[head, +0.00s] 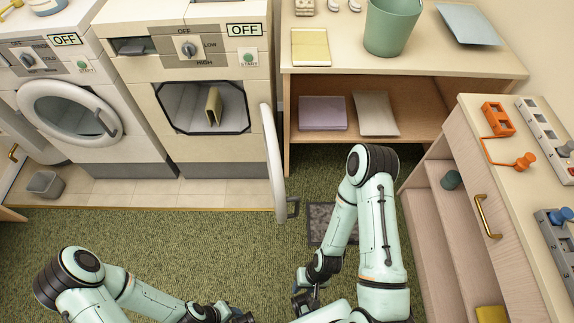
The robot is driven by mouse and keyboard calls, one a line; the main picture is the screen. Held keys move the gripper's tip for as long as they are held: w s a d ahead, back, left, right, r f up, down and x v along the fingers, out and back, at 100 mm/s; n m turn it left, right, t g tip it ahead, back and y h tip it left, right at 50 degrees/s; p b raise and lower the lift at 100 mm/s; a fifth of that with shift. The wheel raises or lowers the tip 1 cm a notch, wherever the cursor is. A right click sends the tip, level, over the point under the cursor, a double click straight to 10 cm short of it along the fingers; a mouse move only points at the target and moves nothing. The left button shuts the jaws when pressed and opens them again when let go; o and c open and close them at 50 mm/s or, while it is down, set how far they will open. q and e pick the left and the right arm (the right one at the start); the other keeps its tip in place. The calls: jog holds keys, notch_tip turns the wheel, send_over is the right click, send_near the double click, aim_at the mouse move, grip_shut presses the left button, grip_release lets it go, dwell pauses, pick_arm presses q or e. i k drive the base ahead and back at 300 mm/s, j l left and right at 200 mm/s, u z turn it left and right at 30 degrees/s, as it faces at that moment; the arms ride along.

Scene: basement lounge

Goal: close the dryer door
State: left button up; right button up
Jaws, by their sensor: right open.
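The dryer (208,95) is the cream machine left of centre, and its square opening shows. The dryer door (273,160) stands open, swung out from the right side of the opening and seen nearly edge-on. A folded tan item (213,106) stands inside the drum. My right gripper (305,297) is open, low in the view, below the door and apart from it. My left gripper (232,316) is at the bottom edge, partly cut off, so its jaws cannot be read.
A washer (75,110) with a shut round door stands left of the dryer. A wooden shelf unit (345,82) stands right of the door. A drawer cabinet (505,190) is at the right. A grey bin (45,184) sits at the left. Green carpet (180,235) before the dryer is clear.

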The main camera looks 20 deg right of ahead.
aim_at(271, 148)
jog(key=l+u, duration=0.1)
jog(key=l, duration=0.25)
jog(key=k+l, duration=0.15)
jog(key=l, duration=0.2)
jog(key=l+u, duration=0.15)
jog(key=l, duration=0.6)
jog(key=u, duration=0.2)
